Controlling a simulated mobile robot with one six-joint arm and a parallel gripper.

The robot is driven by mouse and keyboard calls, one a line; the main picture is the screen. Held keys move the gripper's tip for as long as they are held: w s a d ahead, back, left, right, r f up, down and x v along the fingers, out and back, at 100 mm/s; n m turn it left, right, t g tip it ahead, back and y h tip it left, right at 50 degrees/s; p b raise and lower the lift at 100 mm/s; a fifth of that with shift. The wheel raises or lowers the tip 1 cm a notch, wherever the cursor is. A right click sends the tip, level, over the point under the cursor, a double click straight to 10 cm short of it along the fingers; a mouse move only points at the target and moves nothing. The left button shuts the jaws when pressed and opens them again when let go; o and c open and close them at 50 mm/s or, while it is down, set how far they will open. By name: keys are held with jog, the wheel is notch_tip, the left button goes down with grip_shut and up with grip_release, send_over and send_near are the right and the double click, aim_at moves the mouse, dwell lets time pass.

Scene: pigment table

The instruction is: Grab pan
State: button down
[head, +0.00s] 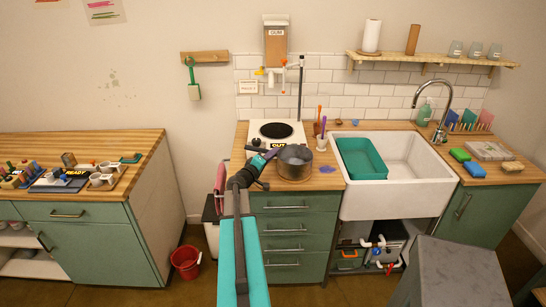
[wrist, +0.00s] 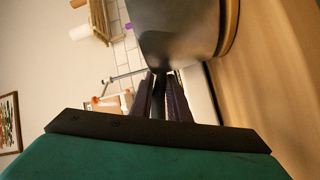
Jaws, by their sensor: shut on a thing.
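The pan (head: 295,163) is a grey metal pot on the wooden counter, in front and to the right of the white hot plate (head: 276,136). In the wrist view the pan (wrist: 180,35) fills the upper middle, close to my fingers. My gripper (head: 264,160) is at the pan's left side. In the wrist view my gripper (wrist: 163,92) has its two dark fingers closed on a dark bar, which looks like the pan's handle. Whether the pan's base touches the counter is hard to tell.
A white sink (head: 390,198) with a teal tub (head: 362,158) lies to the right. A cup (head: 321,143) with tools stands just right of the pan. A left counter (head: 140,146) holds small items. A red bucket (head: 186,262) is on the floor. A grey block (head: 455,275) stands at front right.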

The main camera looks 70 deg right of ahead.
jog(key=shift+r+b, duration=0.65)
jog(key=shift+r, duration=0.6)
jog(key=shift+s+a+r, duration=0.1)
jog(key=shift+a+r, duration=0.05)
jog(key=s+a+r+b, duration=0.1)
jog(key=s+a+b, duration=0.2)
jog(key=a, duration=0.9)
jog(key=shift+a+r, duration=0.25)
jog(key=shift+a, duration=0.1)
jog(key=shift+s+a+r+p, duration=0.15)
jog(key=shift+a+p, duration=0.35)
jog(key=shift+p, duration=1.9)
jog(key=shift+s+a+f+p, duration=0.1)
jog(key=shift+a+p, duration=0.4)
jog(key=shift+p, duration=1.85)
jog(key=shift+a+p, duration=0.35)
jog(key=shift+p, duration=0.65)
